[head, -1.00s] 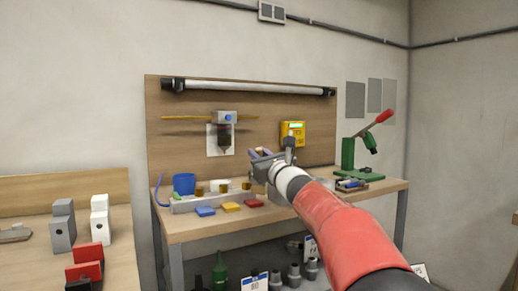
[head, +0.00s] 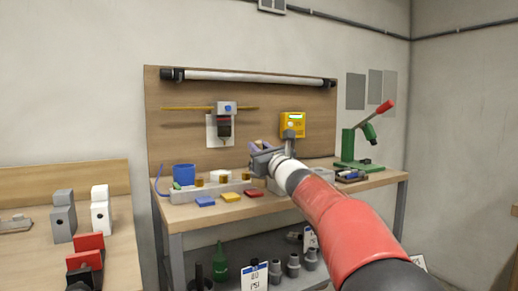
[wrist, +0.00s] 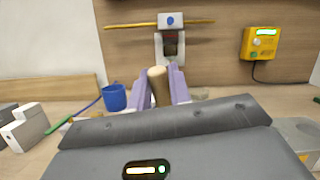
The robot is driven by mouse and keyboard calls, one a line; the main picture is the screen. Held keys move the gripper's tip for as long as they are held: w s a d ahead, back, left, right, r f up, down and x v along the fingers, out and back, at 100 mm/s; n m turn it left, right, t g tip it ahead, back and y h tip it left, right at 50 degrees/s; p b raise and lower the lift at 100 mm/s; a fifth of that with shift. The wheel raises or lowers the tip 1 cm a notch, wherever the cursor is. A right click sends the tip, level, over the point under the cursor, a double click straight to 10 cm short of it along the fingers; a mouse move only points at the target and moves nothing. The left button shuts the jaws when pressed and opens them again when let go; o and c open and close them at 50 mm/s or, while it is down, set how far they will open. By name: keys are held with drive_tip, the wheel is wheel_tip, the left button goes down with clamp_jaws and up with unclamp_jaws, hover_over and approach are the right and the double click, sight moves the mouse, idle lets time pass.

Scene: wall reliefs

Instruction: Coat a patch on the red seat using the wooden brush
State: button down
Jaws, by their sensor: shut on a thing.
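My gripper (head: 257,147) is raised in front of the bench's back board. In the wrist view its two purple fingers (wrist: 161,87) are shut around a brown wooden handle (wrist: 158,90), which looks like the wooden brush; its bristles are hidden. A small flat red pad (head: 253,193), the likeliest red seat, lies on the bench front right of a yellow pad (head: 230,197) and a blue pad (head: 205,201). The gripper is above and apart from it. The red pad does not show clearly in the wrist view.
A grey rack (head: 205,193) and blue cup (head: 184,174) stand behind the pads. A yellow meter (head: 293,124) hangs on the board. A green press (head: 350,150) stands at right. Grey, white and red blocks (head: 90,243) stand on the left table.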

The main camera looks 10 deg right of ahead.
drive_tip(key=shift+f+b, duration=0.5)
drive_tip(key=shift+s+a+b, duration=0.2)
drive_tip(key=shift+a+b, duration=0.3)
drive_tip(key=shift+a, duration=0.15)
drive_tip(key=shift+s+a+b, duration=0.25)
drive_tip(key=shift+a+b, duration=0.2)
drive_tip(key=shift+a, duration=0.15)
drive_tip(key=shift+s+a+b, duration=0.2)
drive_tip(key=shift+a+b, duration=0.3)
drive_tip(key=shift+a, duration=0.15)
drive_tip(key=shift+r, duration=0.1)
drive_tip(key=shift+w+d+p, duration=0.2)
drive_tip(key=shift+d, duration=0.45)
drive_tip(key=shift+w+d+p, duration=0.2)
drive_tip(key=shift+w+d, duration=0.05)
drive_tip(key=shift+d, duration=0.4)
drive_tip(key=shift+w+d+p, duration=0.2)
drive_tip(key=shift+d, duration=0.45)
